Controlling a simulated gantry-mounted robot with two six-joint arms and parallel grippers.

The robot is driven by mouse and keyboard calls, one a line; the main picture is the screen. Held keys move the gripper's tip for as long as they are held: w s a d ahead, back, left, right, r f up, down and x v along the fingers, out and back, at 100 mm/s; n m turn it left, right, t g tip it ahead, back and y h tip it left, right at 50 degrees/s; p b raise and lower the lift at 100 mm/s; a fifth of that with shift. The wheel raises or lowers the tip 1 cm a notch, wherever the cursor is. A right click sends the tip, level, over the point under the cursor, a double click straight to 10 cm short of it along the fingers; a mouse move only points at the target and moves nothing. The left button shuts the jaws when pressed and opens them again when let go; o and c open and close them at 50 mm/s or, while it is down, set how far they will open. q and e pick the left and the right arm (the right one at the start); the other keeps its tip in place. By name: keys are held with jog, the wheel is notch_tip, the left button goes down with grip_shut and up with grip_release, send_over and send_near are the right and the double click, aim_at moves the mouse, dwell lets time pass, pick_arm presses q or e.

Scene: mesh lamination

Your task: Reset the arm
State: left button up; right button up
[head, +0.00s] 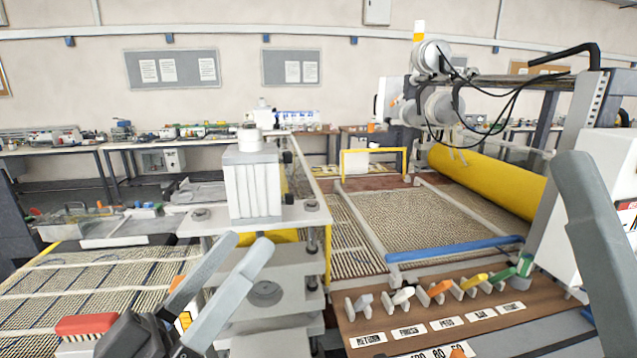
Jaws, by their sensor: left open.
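My left gripper (250,242) is in the lower left of the head view. Its two grey fingers are apart and nothing shows between them. The fingertips overlap the grey press-like block (252,185) and its metal plates in the picture; I cannot tell the distance. A long grey part with a rounded end, which looks like a finger of my right gripper, stands at the right edge. Its other finger is not visible.
A brown panel (415,318) with a row of coloured levers and labels lies at the lower right. Behind it are a mesh bed (400,225), a blue bar (455,248) and a yellow roller (485,182). A red block (87,325) is at the lower left.

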pick_arm(q)
jog(key=s+a+r+n+t+y, duration=0.2)
jog(key=s+a+r+t+y, duration=0.65)
jog(key=r+y, duration=0.35)
notch_tip(320, 180, up, 38)
jog(key=p, duration=3.8)
jog(key=shift+s+a+f+m, duration=0.15)
jog(key=shift+s+a+m, duration=0.05)
jog(key=shift+a+m, duration=0.1)
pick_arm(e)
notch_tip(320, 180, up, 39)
pick_arm(q)
jog(key=shift+f+g, duration=0.1)
jog(key=shift+g, duration=0.15)
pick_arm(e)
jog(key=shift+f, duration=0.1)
